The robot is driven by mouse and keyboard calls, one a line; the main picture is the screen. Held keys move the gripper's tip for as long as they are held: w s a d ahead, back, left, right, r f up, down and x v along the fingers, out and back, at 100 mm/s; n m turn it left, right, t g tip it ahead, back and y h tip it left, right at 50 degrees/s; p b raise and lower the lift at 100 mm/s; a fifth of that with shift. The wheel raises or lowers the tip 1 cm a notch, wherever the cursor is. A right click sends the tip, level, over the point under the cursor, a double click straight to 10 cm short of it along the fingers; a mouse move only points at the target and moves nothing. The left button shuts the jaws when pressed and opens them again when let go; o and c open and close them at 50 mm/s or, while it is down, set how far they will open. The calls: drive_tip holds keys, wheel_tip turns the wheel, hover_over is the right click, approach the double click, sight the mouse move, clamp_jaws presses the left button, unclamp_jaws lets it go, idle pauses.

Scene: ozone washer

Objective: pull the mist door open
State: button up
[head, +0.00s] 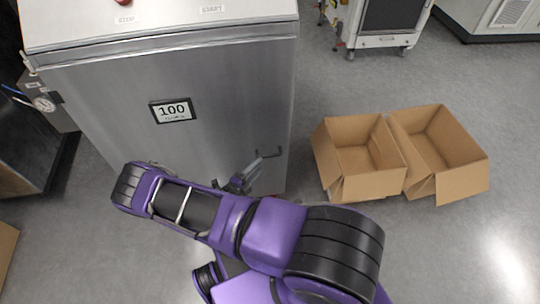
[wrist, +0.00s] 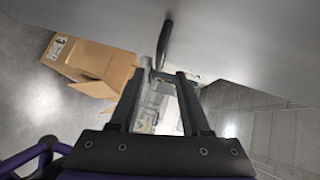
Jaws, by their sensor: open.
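The mist door (head: 215,100) is the steel front panel of the washer, and it looks shut. It also shows as the grey surface across the top of the wrist view (wrist: 235,45). Its dark handle (head: 270,153) sticks out near the lower right edge of the door. In the wrist view, the handle (wrist: 165,40) stands just beyond the fingertips, close to the middle of the gap. My gripper (head: 240,182) is open, just left of and below the handle in the head view. In the wrist view, its fingers (wrist: 158,76) are apart. Whether they touch the handle I cannot tell.
Two open cardboard boxes (head: 362,188) (head: 450,196) stand on the floor right of the washer. A box (wrist: 88,62) also shows in the wrist view. A white wheeled cart (head: 390,40) stands behind. The grey floor (head: 440,250) in front of the boxes is clear.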

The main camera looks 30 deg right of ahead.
sight(270, 155)
drive_tip(key=x, duration=0.8)
drive_tip(key=shift+w, duration=0.1)
drive_tip(key=shift+c, duration=0.2)
clamp_jaws()
idle(1.0)
